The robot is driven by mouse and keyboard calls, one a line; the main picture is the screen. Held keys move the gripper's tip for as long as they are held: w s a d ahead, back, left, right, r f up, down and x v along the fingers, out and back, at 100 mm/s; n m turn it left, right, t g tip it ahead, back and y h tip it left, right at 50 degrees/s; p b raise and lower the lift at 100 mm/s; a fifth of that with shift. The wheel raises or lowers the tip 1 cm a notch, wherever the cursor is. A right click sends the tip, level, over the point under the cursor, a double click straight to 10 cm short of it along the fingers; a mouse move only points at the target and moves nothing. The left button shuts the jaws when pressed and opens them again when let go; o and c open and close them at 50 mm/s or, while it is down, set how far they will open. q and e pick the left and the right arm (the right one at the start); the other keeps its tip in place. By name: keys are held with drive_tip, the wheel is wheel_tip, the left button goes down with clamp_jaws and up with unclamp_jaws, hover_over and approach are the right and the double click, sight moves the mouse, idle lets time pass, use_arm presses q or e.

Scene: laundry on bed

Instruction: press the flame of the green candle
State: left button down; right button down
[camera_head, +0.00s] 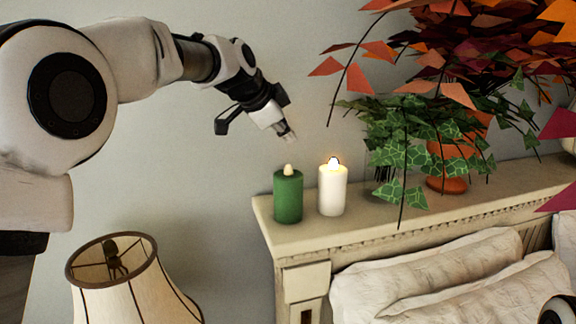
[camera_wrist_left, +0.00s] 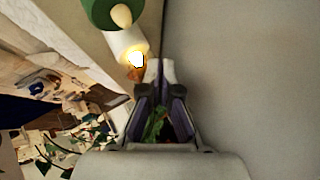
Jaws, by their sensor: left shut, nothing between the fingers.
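The green candle (camera_head: 288,199) stands upright at the left end of the mantel-like ledge (camera_head: 387,215). Its flame (camera_head: 289,170) is a pale, dull tip with no glow. My left gripper (camera_head: 290,137) is shut and empty, pointing down a little above the flame and apart from it. In the left wrist view the green candle (camera_wrist_left: 98,14) is cut off by the top edge, with its flame (camera_wrist_left: 121,16) visible. The shut fingertips (camera_wrist_left: 154,64) appear below and to the right of it there. My right gripper is not in view.
A white candle (camera_head: 332,192) with a glowing flame stands just right of the green one. A leafy plant in an orange pot (camera_head: 446,168) stands further right. A lampshade (camera_head: 128,284) is at lower left, and pillows (camera_head: 440,275) lie below the ledge.

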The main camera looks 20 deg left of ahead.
sight(287, 167)
use_arm(q)
wheel_tip(287, 167, down, 2)
drive_tip(key=shift+w+a+f+b, duration=0.1)
drive_tip(key=shift+w+a+b, duration=0.05)
drive_tip(key=shift+b, duration=0.45)
drive_tip(key=shift+f+b, duration=0.3)
drive_tip(key=shift+b, duration=0.1)
drive_tip(key=shift+s+d+f, duration=0.15)
drive_tip(key=shift+s+d, duration=0.05)
drive_tip(key=shift+s, duration=0.1)
drive_tip(key=shift+s+d, duration=0.15)
drive_tip(key=shift+d, duration=0.1)
drive_tip(key=shift+w+a+f, duration=0.1)
drive_tip(key=shift+w+a, duration=0.1)
drive_tip(key=shift+a, duration=0.1)
drive_tip(key=shift+s+d, duration=0.1)
drive_tip(key=shift+d, duration=0.1)
drive_tip(key=shift+a, duration=0.15)
